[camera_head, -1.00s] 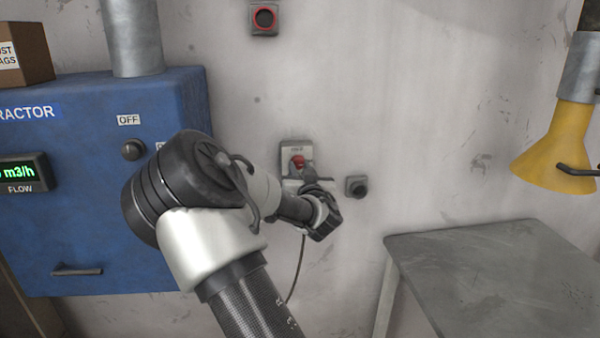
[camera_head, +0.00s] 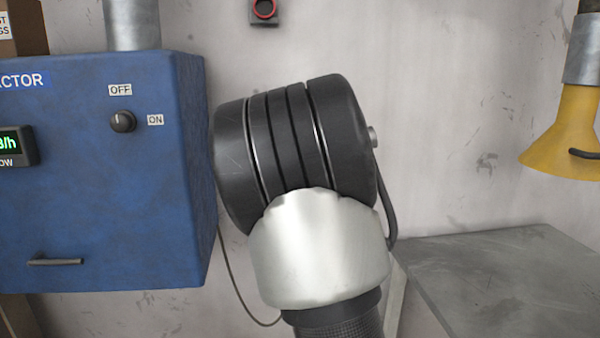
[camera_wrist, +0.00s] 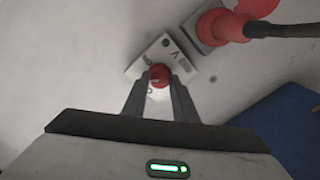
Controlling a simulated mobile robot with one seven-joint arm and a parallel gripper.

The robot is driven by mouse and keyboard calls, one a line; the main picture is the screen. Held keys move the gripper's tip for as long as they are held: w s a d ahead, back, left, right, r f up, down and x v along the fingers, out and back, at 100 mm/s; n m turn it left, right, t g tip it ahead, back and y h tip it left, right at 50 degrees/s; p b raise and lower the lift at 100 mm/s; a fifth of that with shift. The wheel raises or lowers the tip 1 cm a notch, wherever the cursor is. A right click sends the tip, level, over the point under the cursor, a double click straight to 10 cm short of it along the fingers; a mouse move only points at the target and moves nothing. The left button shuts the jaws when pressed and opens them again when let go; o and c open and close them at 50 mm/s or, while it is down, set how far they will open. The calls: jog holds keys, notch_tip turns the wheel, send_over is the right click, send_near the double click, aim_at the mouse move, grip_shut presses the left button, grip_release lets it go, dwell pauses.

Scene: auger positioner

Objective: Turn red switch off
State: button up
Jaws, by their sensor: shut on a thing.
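The red switch (camera_wrist: 160,71) is a small round red knob on a light plate (camera_wrist: 165,50) with dark markings, fixed to the wall. It shows only in the wrist view, where the plate appears tilted. My gripper (camera_wrist: 160,80) has one dark finger on each side of the knob and is shut on it. Which marking the knob points to is too small to tell. In the head view my arm hides the switch and my gripper.
A blue cabinet (camera_head: 160,215) with a black OFF/ON knob (camera_head: 122,121) stands left of my arm. A grey table (camera_head: 500,265) and a yellow hood (camera_head: 565,140) are at the right. In the wrist view, a red fitting (camera_wrist: 222,25) with a dark bar sits close to the plate.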

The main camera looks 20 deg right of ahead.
jog(key=n+b, duration=0.4)
jog(key=shift+f, duration=0.2)
jog(key=shift+r+n+b, duration=0.15)
jog(key=shift+n+b, duration=1.4)
jog(key=shift+n, duration=0.45)
jog(key=shift+r, duration=0.1)
jog(key=o, duration=1)
jog(key=shift+o, duration=0.2)
jog(key=shift+s, duration=0.1)
jog(key=p+v, duration=0.4)
jog(key=v, duration=1.3)
jog(key=shift+a+p, duration=0.15)
jog(key=shift+p, duration=0.2)
